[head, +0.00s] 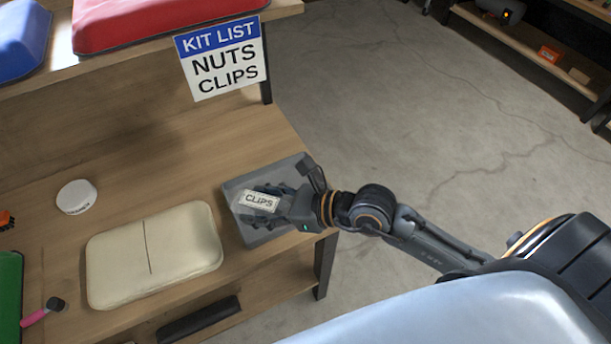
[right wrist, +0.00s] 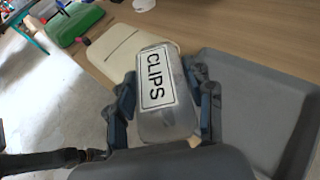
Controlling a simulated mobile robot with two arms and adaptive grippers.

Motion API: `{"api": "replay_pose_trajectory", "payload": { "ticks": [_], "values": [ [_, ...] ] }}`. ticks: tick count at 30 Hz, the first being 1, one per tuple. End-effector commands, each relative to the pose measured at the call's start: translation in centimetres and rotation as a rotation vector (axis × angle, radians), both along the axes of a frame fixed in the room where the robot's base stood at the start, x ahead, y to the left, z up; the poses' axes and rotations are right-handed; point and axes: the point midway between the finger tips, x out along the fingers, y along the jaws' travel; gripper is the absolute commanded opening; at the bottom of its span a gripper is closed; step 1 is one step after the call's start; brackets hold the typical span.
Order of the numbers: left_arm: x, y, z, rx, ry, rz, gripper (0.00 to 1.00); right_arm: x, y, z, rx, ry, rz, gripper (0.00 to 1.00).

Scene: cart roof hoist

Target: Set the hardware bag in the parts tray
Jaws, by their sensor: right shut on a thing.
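The hardware bag (head: 259,201), a small greyish pack with a white CLIPS label, is in my right gripper (head: 266,207). In the right wrist view the bag (right wrist: 168,118) sits between the two dark fingers, which are shut on it, with its label facing the camera. The grey parts tray (head: 268,176) lies at the right end of the wooden bench. In the head view the bag and fingers overlap the tray's area. In the right wrist view the tray (right wrist: 255,110) is right of the bag. I cannot tell whether the bag touches the tray floor. My left gripper is not in view.
A cream padded case (head: 180,250) lies left of the tray, and a round white object (head: 77,197) farther left. A KIT LIST sign (head: 222,58) reading NUTS and CLIPS hangs from the upper shelf. Open bench lies behind the tray.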

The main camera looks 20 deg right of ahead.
Motion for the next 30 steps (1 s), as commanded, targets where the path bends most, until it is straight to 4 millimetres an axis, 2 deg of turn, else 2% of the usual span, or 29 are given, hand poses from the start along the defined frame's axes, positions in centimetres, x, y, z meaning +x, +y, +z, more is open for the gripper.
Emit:
{"api": "replay_pose_trajectory", "payload": {
  "ticks": [3, 6, 13, 15, 18, 26, 30],
  "values": [
    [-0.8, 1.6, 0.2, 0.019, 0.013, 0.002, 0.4, 1.2, -0.8, -0.7, -0.006, -0.001, -0.011, 0.18],
    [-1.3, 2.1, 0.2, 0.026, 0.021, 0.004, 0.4, 3.2, -1.9, -1.7, -0.009, -0.001, -0.012, 0.18],
    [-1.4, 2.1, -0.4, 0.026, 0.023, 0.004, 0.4, 8.4, -4.6, -4.3, -0.008, -0.002, -0.014, 0.18],
    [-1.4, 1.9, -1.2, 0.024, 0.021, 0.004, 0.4, 9.3, -5.0, -6.2, -0.005, 0.002, -0.013, 0.18],
    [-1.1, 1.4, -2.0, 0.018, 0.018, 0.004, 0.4, 10.5, -5.6, -7.9, -0.004, 0.0, -0.013, 0.18],
    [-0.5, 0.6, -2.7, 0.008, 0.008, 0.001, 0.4, 12.1, -6.4, -9.8, -0.002, 0.0, -0.011, 0.18],
    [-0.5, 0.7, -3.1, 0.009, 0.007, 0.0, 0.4, 12.4, -6.5, -11.7, 0.0, 0.003, -0.012, 0.18]
  ]
}}
